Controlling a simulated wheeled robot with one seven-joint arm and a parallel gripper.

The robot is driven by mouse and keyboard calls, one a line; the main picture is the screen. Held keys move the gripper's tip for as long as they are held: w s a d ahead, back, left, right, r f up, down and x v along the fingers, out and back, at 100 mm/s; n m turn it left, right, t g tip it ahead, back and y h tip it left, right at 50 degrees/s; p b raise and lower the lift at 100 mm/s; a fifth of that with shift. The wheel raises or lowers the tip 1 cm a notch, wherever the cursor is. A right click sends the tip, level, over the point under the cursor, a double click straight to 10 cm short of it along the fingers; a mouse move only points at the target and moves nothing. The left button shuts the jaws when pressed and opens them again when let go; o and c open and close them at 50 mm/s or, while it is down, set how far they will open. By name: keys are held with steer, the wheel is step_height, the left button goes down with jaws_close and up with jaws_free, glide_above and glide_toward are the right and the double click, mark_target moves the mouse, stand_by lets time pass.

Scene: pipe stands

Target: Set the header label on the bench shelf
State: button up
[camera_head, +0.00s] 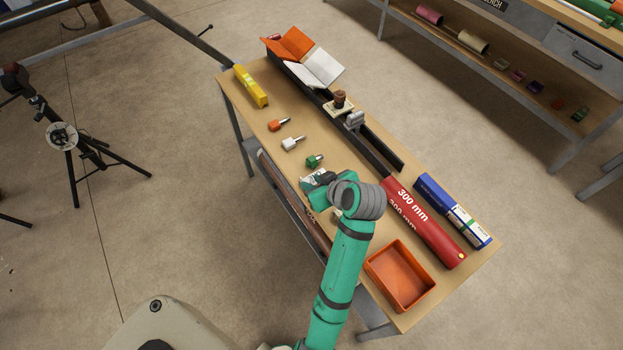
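My gripper (314,180) is low over the front edge of the wooden table, just below a small green-handled item (314,160). The wrist hides much of it, and I cannot tell whether its fingers are open or hold anything. I cannot pick out the header label for certain. The bench shelf (450,42) is at the upper right, beyond a stretch of floor, and holds several coloured rolls and small pieces in a row. The bench above it carries a dark sign reading "BENCH" (492,4).
On the table (250,115) are a yellow block (251,86), orange (278,124) and white (293,143) handled items, a long black rail (378,143), a red "300 mm" piece (424,222), a blue-and-white box (452,210) and an orange tray (400,276). A black tripod (68,138) stands left.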

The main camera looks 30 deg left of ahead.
steer(key=shift+s+x, duration=0.15)
steer(key=shift+x, duration=1.25)
steer(key=shift+s+x, duration=0.15)
steer(key=shift+x, duration=1.2)
steer(key=shift+a, duration=0.1)
steer(key=shift+c, duration=0.4)
jaws_close()
